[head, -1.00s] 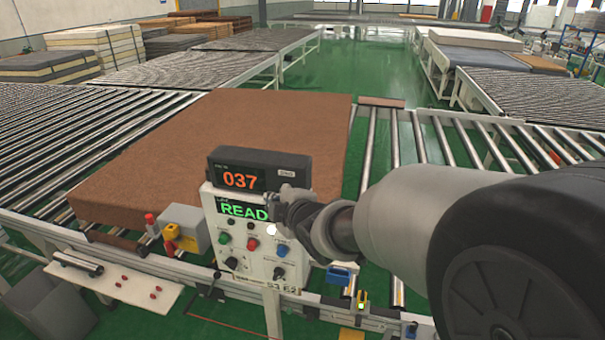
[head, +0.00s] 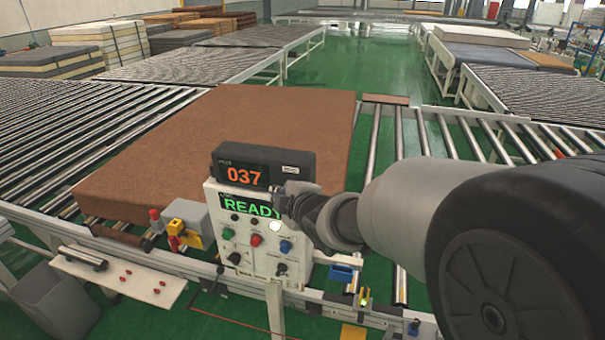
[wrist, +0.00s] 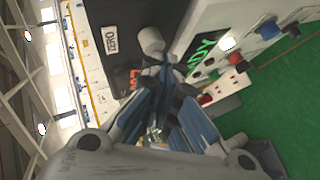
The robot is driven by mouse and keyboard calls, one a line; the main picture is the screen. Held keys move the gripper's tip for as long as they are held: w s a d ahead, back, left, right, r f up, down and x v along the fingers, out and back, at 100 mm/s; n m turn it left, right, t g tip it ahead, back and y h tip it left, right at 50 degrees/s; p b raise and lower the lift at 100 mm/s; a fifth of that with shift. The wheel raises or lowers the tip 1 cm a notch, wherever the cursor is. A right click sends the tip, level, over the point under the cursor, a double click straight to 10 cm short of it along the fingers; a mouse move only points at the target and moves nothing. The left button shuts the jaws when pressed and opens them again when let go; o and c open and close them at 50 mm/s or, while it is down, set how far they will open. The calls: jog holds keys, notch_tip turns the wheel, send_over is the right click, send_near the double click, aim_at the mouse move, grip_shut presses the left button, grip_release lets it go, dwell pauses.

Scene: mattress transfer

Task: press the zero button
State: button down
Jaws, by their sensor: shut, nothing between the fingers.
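The zero button, a small white-labelled key (head: 290,170), is at the right of the front of the dark display box (head: 228,158). In the wrist view its "ZERO" label (wrist: 111,39) is clear of the fingers. The box reads 037 in orange. My gripper (head: 279,200) is shut and empty, in front of the control panel's upper right, just below the zero button in the picture. In the wrist view my gripper (wrist: 163,62) points at the display box and panel. I cannot tell whether the fingertips touch anything.
The white control panel (head: 238,260) has a green READY screen (head: 245,206), coloured buttons and knobs. A brown mattress (head: 220,125) lies on rollers behind it. A grey box with a yellow and red switch (head: 180,228) stands to the left.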

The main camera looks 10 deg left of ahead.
jog(key=shift+w+d+p, duration=0.1)
jog(key=shift+w+p, duration=0.25)
jog(key=shift+w, duration=0.45)
dwell(0.5)
jog(key=shift+s, duration=0.2)
jog(key=shift+s+b, duration=1.1)
jog(key=shift+b, duration=0.05)
jog(key=s+b, duration=0.5)
jog(key=shift+a, duration=0.3)
